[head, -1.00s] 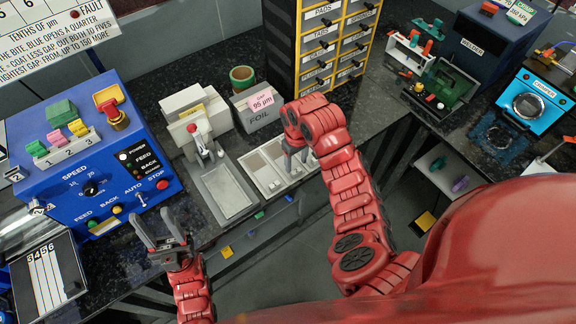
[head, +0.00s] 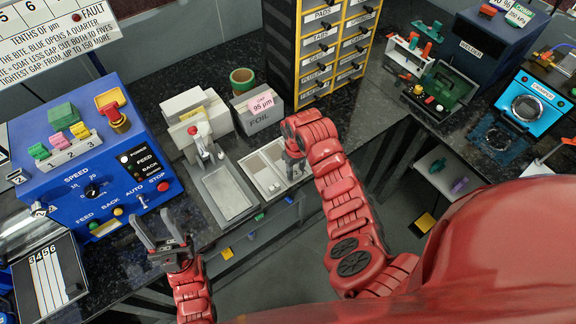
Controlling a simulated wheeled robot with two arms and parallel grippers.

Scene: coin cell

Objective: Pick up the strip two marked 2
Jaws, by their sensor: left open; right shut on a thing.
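A black board (head: 45,280) at the lower left holds several pale strips side by side, with the marks 3456 along its top. My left gripper (head: 163,232) is open and empty in front of the blue machine, to the right of the board. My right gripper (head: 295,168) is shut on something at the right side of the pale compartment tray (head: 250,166). What it holds is hidden by the fingers and wrist.
The blue machine (head: 125,190) with a speed dial stands at the left. Open floor lies in front of the counter.

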